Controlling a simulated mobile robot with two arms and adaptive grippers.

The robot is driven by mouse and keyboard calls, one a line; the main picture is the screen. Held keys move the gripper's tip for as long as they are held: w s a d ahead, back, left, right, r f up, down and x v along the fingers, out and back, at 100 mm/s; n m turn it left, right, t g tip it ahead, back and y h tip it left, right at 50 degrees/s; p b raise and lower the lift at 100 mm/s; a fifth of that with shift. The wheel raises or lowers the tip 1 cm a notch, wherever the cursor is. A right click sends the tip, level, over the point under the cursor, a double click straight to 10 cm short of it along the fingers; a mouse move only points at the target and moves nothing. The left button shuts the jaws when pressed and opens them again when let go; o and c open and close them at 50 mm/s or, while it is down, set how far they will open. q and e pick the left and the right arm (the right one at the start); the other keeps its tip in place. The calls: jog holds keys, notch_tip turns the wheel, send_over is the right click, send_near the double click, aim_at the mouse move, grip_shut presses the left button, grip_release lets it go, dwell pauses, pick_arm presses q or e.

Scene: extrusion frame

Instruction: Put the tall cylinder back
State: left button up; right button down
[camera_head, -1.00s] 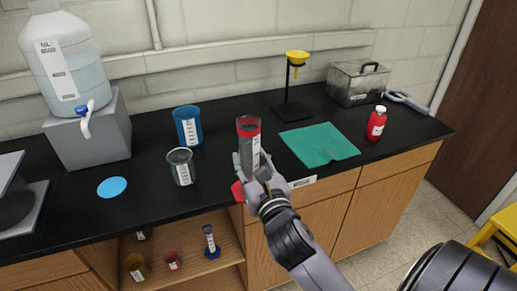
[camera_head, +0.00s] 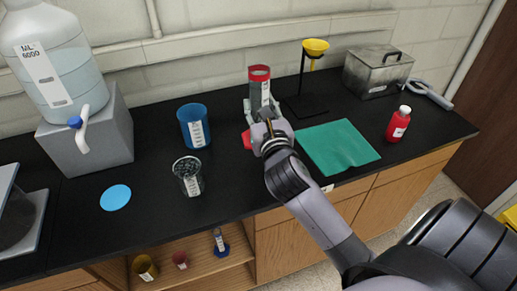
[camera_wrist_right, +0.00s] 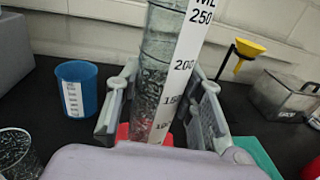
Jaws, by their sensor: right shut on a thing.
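The tall cylinder (camera_head: 259,84) is clear with a red rim, a red base and a white graduated label. My right gripper (camera_head: 260,113) is shut around its lower body and holds it upright over the back middle of the counter. In the right wrist view the cylinder (camera_wrist_right: 160,75) stands between the two fingers (camera_wrist_right: 162,105), with dark bits inside it. The red base shows partly beside the gripper; I cannot tell whether it touches the counter. My left gripper is not in view.
A blue beaker (camera_head: 194,127) and a clear beaker (camera_head: 188,176) stand to the left. A yellow funnel on a stand (camera_head: 315,48) is close behind on the right. A green cloth (camera_head: 338,147), a red bottle (camera_head: 398,124) and a metal box (camera_head: 378,73) lie farther right.

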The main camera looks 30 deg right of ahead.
notch_tip(320, 180, down, 6)
jog(key=shift+w+r, duration=0.15)
jog(key=shift+r, duration=0.1)
jog(key=shift+w+d+f+b, duration=0.1)
jog(key=shift+f+b, duration=0.1)
jog(key=shift+f, duration=0.3)
jog(key=shift+w+d+f+b, duration=0.1)
jog(key=shift+f+b, duration=0.05)
jog(key=shift+f, duration=0.35)
notch_tip(320, 180, down, 2)
jog(key=shift+a+f, duration=0.1)
jog(key=shift+f, duration=0.05)
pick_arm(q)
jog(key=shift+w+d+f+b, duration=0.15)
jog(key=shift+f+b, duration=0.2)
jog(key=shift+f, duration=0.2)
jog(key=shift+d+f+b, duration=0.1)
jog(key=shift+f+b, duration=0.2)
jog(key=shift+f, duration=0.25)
pick_arm(e)
notch_tip(320, 180, down, 4)
jog(key=shift+r, duration=0.1)
